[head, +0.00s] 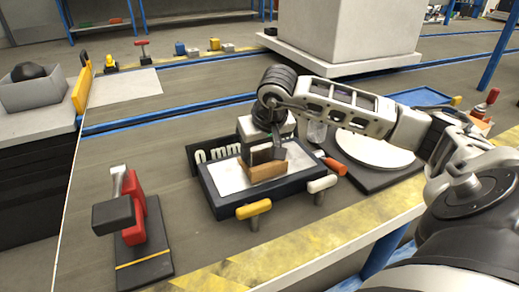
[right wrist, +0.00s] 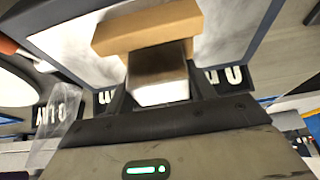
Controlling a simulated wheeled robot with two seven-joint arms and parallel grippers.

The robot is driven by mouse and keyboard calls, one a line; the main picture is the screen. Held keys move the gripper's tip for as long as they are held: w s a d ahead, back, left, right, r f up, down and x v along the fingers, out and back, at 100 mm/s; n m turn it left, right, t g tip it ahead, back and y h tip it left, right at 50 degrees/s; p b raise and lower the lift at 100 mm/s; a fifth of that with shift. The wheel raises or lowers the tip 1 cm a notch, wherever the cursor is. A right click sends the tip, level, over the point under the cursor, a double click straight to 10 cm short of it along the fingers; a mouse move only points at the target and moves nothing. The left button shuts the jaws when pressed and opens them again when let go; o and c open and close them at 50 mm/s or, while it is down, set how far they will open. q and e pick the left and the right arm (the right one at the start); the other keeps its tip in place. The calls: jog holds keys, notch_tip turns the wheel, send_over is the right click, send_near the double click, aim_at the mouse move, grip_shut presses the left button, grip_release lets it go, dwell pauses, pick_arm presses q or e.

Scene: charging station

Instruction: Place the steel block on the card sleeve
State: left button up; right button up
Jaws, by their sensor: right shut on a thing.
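My right gripper (head: 268,146) is shut on the steel block (right wrist: 158,80), a shiny metal piece between its fingers in the right wrist view. The tan card sleeve (head: 267,172) lies on the white top of a dark-framed plate (head: 226,178). In the right wrist view the sleeve (right wrist: 148,28) is just beyond the block's end. The block is close to the sleeve; I cannot tell whether they touch. In the head view the gripper is right over the sleeve and hides most of the block. My left gripper is not in view.
A black sign reading "0 mm" (head: 213,155) stands behind the plate. Yellow (head: 253,209) and white (head: 322,184) handles stick out in front. A red and black device (head: 130,205) stands left, and a round white disc (head: 374,148) lies right. Bench is clear between device and plate.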

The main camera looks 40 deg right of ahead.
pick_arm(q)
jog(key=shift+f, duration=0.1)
pick_arm(e)
jog(key=o, duration=1.4)
jog(key=shift+f, duration=0.1)
jog(key=shift+c, duration=0.2)
jog(key=shift+r, duration=0.25)
pick_arm(q)
jog(key=p, duration=0.2)
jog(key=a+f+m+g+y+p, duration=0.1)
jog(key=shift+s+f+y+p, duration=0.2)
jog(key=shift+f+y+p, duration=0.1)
jog(key=shift+p, duration=0.05)
pick_arm(e)
jog(key=v, duration=1.1)
jog(key=shift+r, duration=0.4)
jog(key=shift+s, duration=0.1)
